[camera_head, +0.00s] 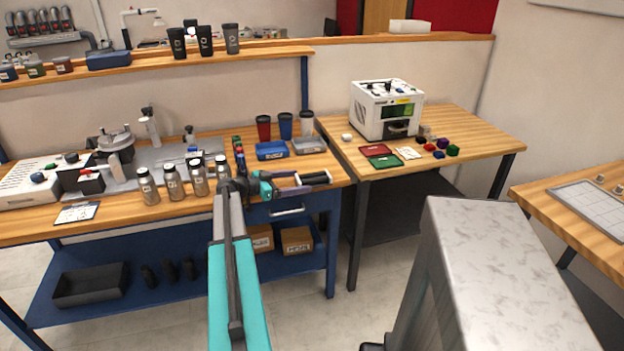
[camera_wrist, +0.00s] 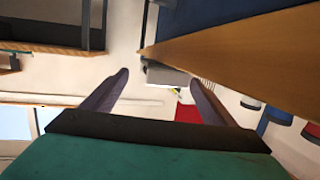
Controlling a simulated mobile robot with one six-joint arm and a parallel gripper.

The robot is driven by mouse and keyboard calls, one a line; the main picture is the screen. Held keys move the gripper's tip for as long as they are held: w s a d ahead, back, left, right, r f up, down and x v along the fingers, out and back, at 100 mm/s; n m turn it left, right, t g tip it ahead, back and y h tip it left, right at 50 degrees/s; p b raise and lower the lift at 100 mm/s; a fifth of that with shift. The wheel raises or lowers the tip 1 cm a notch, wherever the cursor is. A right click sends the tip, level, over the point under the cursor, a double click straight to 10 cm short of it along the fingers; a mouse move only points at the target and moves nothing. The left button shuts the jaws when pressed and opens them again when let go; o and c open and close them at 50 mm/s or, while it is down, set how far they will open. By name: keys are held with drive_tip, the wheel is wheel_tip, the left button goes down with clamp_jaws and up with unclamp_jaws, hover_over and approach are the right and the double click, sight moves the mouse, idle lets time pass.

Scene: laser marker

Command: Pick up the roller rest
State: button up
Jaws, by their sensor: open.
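My gripper (camera_head: 322,182) is open and empty at the right front of the workbench, with its fingers pointing right. In the wrist view its two dark fingers (camera_wrist: 160,78) stand wide apart with nothing between them. I cannot identify the roller rest with certainty in either view. A grey metal fixture (camera_head: 117,143) with a round top stands at the back left of the bench, well left of my gripper. Small black pieces (camera_head: 169,270) lie on the bench's lower shelf, too small to make out.
Steel bottles (camera_head: 172,183) stand along the bench front, left of my arm. Tumblers (camera_head: 285,125) and a blue bin (camera_head: 271,150) stand behind my gripper. A white machine (camera_head: 387,110) and trays sit on the right table. In the wrist view, a wooden edge (camera_wrist: 240,55) lies close by.

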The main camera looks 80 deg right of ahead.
sight(304, 179)
drive_tip(key=shift+s, duration=0.1)
drive_tip(key=shift+s+d+p, duration=0.4)
drive_tip(key=shift+s+d, duration=0.05)
drive_tip(key=shift+s, duration=0.05)
drive_tip(key=shift+p+x, duration=0.55)
drive_tip(key=shift+x, duration=1.35)
drive_tip(key=c, duration=1.7)
